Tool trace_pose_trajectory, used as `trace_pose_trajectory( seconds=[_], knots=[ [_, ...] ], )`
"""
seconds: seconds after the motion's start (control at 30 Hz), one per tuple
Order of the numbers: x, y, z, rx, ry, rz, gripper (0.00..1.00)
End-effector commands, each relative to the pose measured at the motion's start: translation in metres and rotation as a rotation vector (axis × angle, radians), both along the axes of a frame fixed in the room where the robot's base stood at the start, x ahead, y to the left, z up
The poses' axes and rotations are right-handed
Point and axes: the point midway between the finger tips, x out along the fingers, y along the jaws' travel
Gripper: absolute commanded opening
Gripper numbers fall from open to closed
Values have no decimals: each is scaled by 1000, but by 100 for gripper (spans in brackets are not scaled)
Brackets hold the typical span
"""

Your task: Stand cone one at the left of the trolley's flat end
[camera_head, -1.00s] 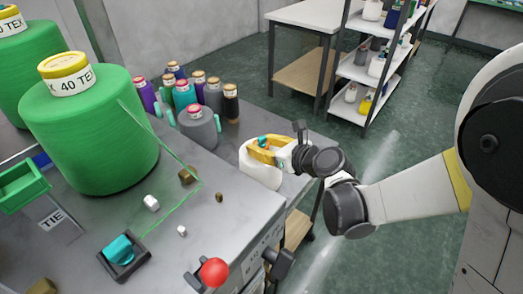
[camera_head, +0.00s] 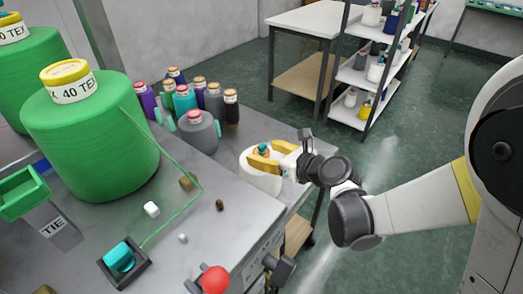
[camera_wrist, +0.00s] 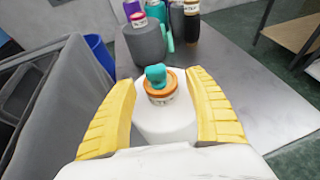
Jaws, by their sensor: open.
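A white cone (camera_head: 262,183) with an orange rim and a teal top stands on the grey bench top, near the bench's right edge. It also shows in the wrist view (camera_wrist: 165,122), upright between my fingers. I see no number on it, so I cannot tell whether it is cone one. My gripper (camera_head: 268,158) has yellow fingers and is open around the cone's upper part. In the wrist view my gripper (camera_wrist: 163,100) has one finger on each side, with gaps beside the top. A white table (camera_head: 305,16) with a lower shelf, possibly the trolley, stands at the back.
A grey cone (camera_head: 198,135) and several coloured cones stand behind the white one. Large green cones (camera_head: 90,140) stand at the left, with green yarn running across the bench. Small blocks, a red button (camera_head: 215,279) and a shelf rack (camera_head: 356,79) are also in view. The floor at right is clear.

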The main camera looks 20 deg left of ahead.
Motion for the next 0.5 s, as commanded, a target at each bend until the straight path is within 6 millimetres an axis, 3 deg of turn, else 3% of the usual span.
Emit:
trace_pose_trajectory(
  seconds=[0.3, 0.5],
  knots=[
    [-37, -57, 31, 0, 0, -5, 62],
    [-51, -77, 39, -1, 0, -2, 62]
  ],
)
